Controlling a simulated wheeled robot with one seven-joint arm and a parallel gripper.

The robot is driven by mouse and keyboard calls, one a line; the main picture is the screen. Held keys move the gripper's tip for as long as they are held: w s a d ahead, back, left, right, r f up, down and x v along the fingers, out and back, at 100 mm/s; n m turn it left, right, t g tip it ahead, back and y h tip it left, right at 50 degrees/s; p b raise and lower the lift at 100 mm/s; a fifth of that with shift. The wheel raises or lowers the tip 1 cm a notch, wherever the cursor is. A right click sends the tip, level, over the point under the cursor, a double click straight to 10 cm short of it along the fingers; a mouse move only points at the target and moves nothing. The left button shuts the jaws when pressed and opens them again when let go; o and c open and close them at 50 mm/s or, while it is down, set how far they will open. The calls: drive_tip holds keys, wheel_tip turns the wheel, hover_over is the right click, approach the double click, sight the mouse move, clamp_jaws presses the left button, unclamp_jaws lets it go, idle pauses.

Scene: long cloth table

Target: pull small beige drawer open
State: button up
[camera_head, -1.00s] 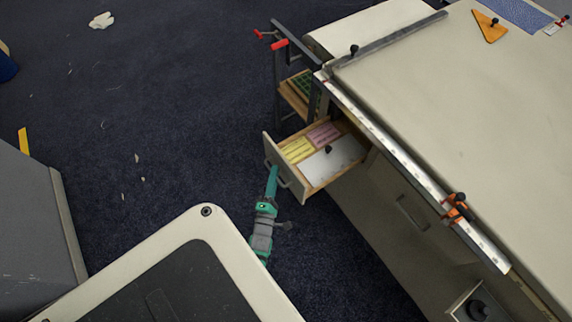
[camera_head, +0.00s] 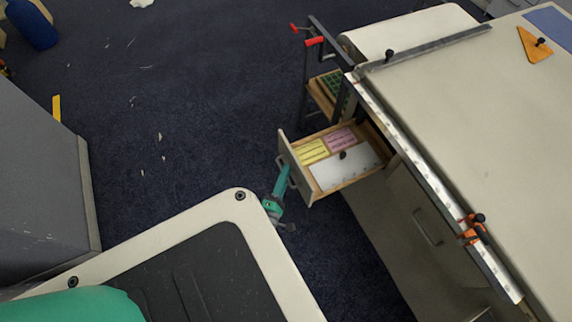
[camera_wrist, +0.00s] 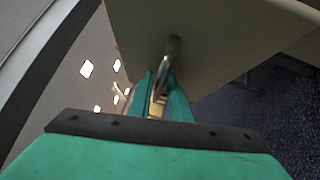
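The small beige drawer (camera_head: 294,164) stands out from the side of the long table, clearly open. Its wooden box shows a yellow paper, a pink paper, a white sheet and a small dark round thing. My gripper (camera_head: 285,178) is at the outer face of the drawer front, by its handle. In the wrist view, the beige drawer front (camera_wrist: 225,35) fills the top, and its curved metal handle (camera_wrist: 173,52) runs down between the teal fingers of my gripper (camera_wrist: 160,98). The fingers look closed on the handle; their tips are partly hidden.
The long table (camera_head: 450,110) extends right, with a metal rail and an orange clamp (camera_head: 474,229) along its edge. Another open drawer with green contents (camera_head: 329,84) and red-handled clamps (camera_head: 314,41) are behind. A grey cabinet (camera_head: 40,190) stands left. Dark carpet between is mostly clear.

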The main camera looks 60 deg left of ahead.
drive_tip(key=shift+s+a, duration=0.1)
drive_tip(key=shift+s, duration=0.05)
drive_tip(key=v, duration=1.1)
idle(0.3)
drive_tip(key=d+r+m+h, duration=0.4)
drive_tip(key=d+r+m, duration=0.3)
drive_tip(key=d+m, duration=0.2)
drive_tip(key=d+r+m+h, duration=0.4)
drive_tip(key=d+r+m, duration=0.3)
drive_tip(key=d, duration=0.5)
drive_tip(key=d+r+m+h, duration=0.4)
drive_tip(key=d+r+m, duration=0.3)
drive_tip(key=d+m, duration=0.4)
drive_tip(key=shift+s+m+t+h, duration=0.4)
drive_tip(key=shift+s, duration=0.05)
drive_tip(key=shift+w+a, duration=0.1)
